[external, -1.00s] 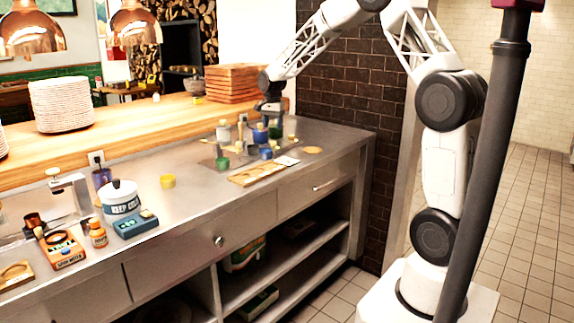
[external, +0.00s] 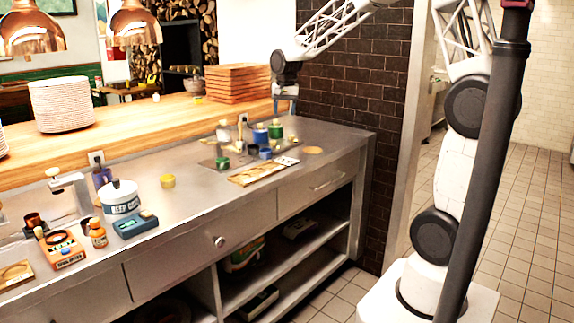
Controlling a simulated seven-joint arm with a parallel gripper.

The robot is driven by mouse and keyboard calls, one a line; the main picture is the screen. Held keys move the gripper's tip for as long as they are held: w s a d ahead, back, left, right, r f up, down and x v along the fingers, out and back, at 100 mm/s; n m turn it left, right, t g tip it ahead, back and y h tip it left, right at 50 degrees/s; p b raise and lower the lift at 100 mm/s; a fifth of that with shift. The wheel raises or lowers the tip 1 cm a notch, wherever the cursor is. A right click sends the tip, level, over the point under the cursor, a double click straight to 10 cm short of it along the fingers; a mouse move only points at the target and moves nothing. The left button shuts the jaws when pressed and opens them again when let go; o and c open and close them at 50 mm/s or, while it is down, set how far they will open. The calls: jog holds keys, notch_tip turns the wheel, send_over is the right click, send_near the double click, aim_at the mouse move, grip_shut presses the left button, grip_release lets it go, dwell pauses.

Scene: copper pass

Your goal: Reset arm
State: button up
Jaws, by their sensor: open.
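My gripper (external: 284,104) is at the end of my white lattice arm, raised above the far right part of the steel counter (external: 185,208). It is open and looks empty, though its fingers are small in this view. Below it, apart from it, stands a cluster of small items: a blue container (external: 260,135), a green container (external: 276,131) and a green jar (external: 223,162). A wooden board (external: 250,175) lies at the counter's front edge by the cluster.
A white tub (external: 120,197), a blue box (external: 136,224), an orange bottle (external: 97,234) and a yellow cup (external: 168,181) stand on the left of the counter. Stacked wooden trays (external: 237,83) and white plates (external: 62,104) sit on the ledge behind. A dark brick wall (external: 345,85) bounds the right.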

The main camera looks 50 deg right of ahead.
jog(key=s+a+r+n+t, duration=0.1)
jog(key=s+a+r+n, duration=0.15)
jog(key=s, duration=0.65)
jog(key=s+a+r+n, duration=0.2)
jog(key=s+a+n, duration=0.15)
jog(key=s, duration=0.55)
jog(key=s+a+f+n, duration=0.1)
jog(key=s+a+n, duration=0.1)
jog(key=s, duration=0.7)
jog(key=s+a+f+n, duration=0.1)
jog(key=s+a+n, duration=0.1)
jog(key=s, duration=0.8)
jog(key=shift+s+f+t, duration=0.2)
jog(key=shift+f+t, duration=0.15)
jog(key=shift+t, duration=0.05)
jog(key=shift+a, duration=0.1)
